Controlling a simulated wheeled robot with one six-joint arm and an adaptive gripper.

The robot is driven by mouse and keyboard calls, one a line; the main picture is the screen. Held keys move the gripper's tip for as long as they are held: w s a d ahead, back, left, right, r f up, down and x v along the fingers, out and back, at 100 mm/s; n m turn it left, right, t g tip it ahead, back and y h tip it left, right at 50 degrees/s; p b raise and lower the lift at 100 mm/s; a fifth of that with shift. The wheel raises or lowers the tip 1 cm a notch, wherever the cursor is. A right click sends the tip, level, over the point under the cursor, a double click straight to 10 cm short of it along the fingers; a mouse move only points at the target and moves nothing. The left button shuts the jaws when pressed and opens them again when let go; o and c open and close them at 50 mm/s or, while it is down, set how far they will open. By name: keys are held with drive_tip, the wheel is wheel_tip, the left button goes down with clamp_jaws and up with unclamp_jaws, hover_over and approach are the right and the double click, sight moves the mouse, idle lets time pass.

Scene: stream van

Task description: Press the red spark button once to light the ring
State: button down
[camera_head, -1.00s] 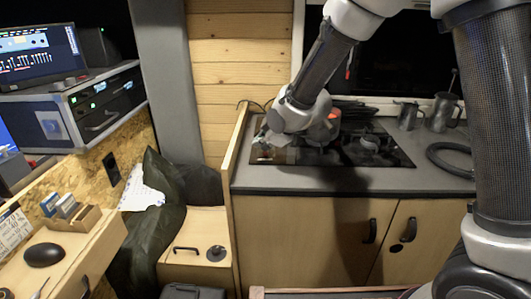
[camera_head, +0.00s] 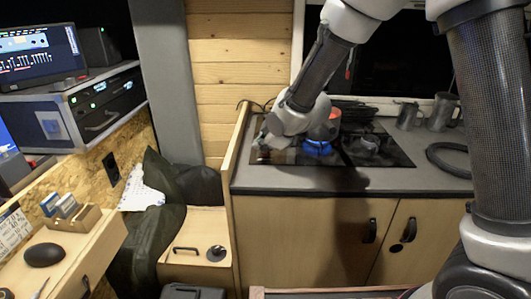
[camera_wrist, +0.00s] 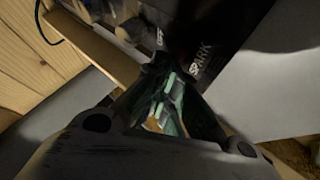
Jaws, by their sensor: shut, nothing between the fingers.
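The black hob (camera_head: 395,157) is set into the grey counter. My gripper is low over the hob's left front corner. In the wrist view my gripper (camera_wrist: 163,68) has its fingers together and empty, with tips beside the white SPARK lettering (camera_wrist: 201,60) on the dark panel. I cannot make out the red button; the fingers seem to hide it. Whether the tips touch it, I cannot tell.
A wooden side panel (camera_head: 238,140) rises close to the left of the hob. An orange-red item (camera_head: 334,116) stands behind the flame.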

idle(0.4)
drive_tip(key=shift+r, duration=0.8)
wheel_tip(320, 180, up, 5)
idle(0.4)
idle(0.4)
